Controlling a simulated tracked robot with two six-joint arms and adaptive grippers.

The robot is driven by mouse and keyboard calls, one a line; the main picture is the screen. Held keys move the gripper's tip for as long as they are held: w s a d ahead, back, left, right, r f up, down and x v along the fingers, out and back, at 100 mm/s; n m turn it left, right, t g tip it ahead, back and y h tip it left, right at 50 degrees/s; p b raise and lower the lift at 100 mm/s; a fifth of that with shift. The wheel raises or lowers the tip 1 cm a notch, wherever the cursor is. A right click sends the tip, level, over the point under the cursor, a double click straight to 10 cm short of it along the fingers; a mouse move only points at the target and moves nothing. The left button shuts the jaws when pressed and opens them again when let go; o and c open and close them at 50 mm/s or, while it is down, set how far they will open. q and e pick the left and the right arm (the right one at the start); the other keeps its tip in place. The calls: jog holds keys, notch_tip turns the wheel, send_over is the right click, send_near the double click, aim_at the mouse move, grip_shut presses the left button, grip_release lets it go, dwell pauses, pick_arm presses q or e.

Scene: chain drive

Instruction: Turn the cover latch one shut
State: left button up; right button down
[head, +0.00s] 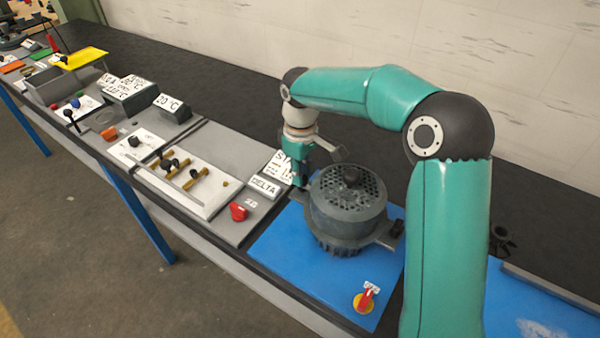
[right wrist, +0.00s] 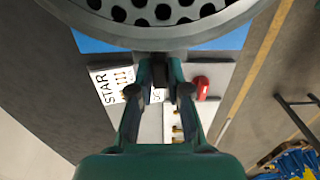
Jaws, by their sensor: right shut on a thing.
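A dark grey round housing with a perforated cover (head: 347,200) and a black knob on top stands on a blue mat (head: 290,262). In the right wrist view, the cover's rim (right wrist: 160,35) fills the top. My right gripper (head: 301,184) points down at the left side of the cover. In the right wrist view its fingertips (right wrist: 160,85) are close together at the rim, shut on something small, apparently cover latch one. The fingers hide the latch, so its angle cannot be told. A dark block (head: 396,229) sits at the housing's right side. My left gripper is not in view.
A STAR/DELTA sign (head: 266,186) and a red knob (head: 238,211) lie left of the mat. A red and yellow switch (head: 366,297) is at its front. Boards with brass pegs (head: 196,180) stand further left. My right arm spans behind and right of the housing.

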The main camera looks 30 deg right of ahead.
jog(key=shift+w+r, duration=0.1)
jog(key=c, duration=1.4)
grip_release()
notch_tip(320, 180, up, 12)
